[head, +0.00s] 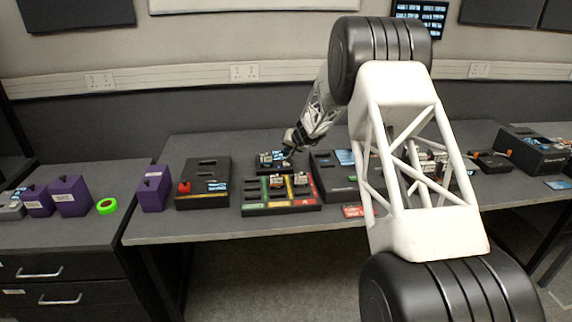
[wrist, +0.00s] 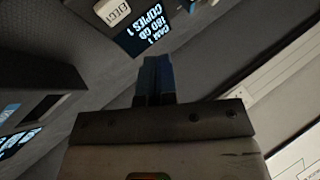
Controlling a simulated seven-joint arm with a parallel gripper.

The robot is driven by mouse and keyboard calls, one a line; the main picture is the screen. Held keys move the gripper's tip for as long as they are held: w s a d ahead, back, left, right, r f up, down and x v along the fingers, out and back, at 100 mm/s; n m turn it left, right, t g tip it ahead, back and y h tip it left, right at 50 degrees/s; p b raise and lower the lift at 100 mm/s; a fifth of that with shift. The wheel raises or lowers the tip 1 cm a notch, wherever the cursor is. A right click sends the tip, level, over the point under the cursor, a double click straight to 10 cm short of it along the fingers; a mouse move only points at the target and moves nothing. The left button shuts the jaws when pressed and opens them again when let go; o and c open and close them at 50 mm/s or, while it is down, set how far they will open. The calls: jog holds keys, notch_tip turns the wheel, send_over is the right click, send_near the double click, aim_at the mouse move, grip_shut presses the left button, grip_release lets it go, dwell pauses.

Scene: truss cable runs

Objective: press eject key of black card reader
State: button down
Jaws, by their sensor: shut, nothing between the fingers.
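The card reader (head: 265,162) is a small dark box near the back of the middle table in the head view, partly hidden by my gripper. In the wrist view its dark casing carries a pale key marked EJECT (wrist: 113,12) at the top edge. Beside the key is a lit screen (wrist: 150,30) reading CAM 1, 180 GB, COPIES 1. My gripper (wrist: 155,62) is shut and empty. Its fingertips appear just below the screen and to the right of the key in that picture. I cannot tell whether they touch the casing; in the head view my gripper (head: 289,151) is at the reader.
A tray with green, yellow and red sections (head: 282,208) stands in front of the reader. A black box with a red knob (head: 203,185) is at left, with a purple block (head: 153,190) beyond it. Another dark device (head: 333,178) stands close at right.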

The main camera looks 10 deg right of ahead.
jog(key=shift+f, duration=1.8)
jog(key=shift+f, duration=0.95)
dwell(2.1)
jog(key=shift+r, duration=0.95)
jog(key=shift+r, duration=0.15)
jog(key=shift+r, duration=2.4)
